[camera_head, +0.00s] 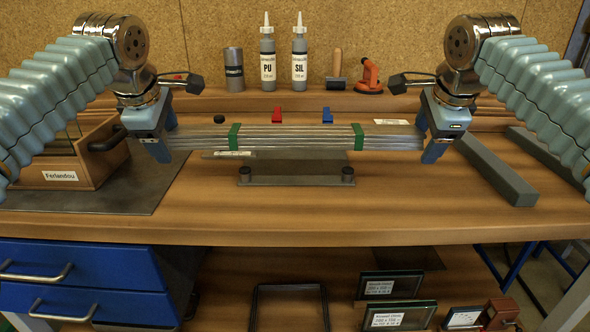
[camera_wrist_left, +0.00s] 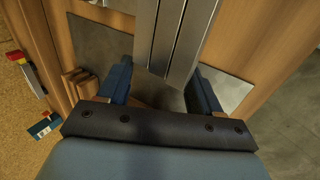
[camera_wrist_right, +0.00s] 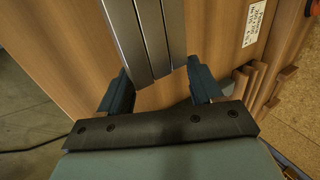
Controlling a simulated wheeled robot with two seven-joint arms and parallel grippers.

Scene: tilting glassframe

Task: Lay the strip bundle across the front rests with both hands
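The strip bundle (camera_head: 297,138) is several long grey strips tied with two green bands (camera_head: 234,136). In the head view it lies level, left to right, above the bench. My left gripper (camera_head: 162,138) has its fingers on either side of the bundle's left end, also seen in the left wrist view (camera_wrist_left: 163,45). My right gripper (camera_head: 431,140) has the right end between its fingers, as in the right wrist view (camera_wrist_right: 148,40).
A wooden box (camera_head: 75,170) sits left on a dark mat (camera_head: 120,195). A grey bar (camera_head: 495,170) lies to the right. The front of the bench is clear.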

